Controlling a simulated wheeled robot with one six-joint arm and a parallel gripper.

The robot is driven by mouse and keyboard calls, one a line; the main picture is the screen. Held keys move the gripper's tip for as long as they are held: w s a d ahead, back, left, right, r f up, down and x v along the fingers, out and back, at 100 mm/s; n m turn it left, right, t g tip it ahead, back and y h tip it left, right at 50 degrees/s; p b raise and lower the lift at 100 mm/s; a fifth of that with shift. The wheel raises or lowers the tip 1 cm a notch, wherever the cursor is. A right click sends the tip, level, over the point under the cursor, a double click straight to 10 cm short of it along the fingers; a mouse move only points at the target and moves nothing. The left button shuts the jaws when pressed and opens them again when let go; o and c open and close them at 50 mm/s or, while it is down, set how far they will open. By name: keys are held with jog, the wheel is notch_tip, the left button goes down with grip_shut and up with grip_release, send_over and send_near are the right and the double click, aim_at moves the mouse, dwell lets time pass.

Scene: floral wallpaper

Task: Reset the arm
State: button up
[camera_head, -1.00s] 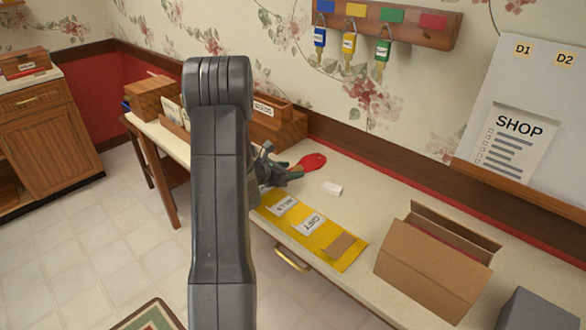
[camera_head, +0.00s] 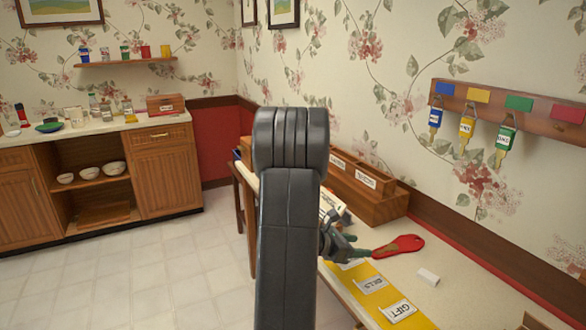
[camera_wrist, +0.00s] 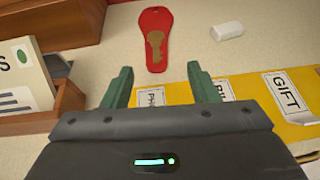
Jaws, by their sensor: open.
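My gripper (camera_wrist: 160,90) is open in the wrist view, its two green fingers apart with nothing between them. It is above the near part of the table, close to a yellow strip (camera_wrist: 245,86) with white labels. A red key-shaped holder (camera_wrist: 153,22) with a brass key on it lies just beyond the fingertips. In the head view my gripper (camera_head: 350,250) is partly hidden behind my dark arm, beside the red holder (camera_head: 402,245).
A white eraser-like block (camera_head: 428,277) lies on the table. Wooden sorter boxes (camera_head: 375,205) stand behind my arm. A key rack (camera_head: 520,112) with several tagged keys hangs on the wall. A wooden cabinet (camera_head: 165,175) stands at the left, with clear tiled floor before it.

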aim_at(389, 248)
jog(key=x, duration=1.3)
jog(key=shift+w+f, duration=0.35)
jog(key=shift+w, duration=0.05)
jog(key=shift+w+d+f, duration=0.1)
jog(key=shift+d+f, duration=0.1)
jog(key=shift+d, duration=0.05)
jog(key=shift+a+r, duration=0.1)
jog(key=shift+a, duration=0.05)
jog(key=shift+r+p, duration=0.15)
jog(key=shift+p, duration=0.15)
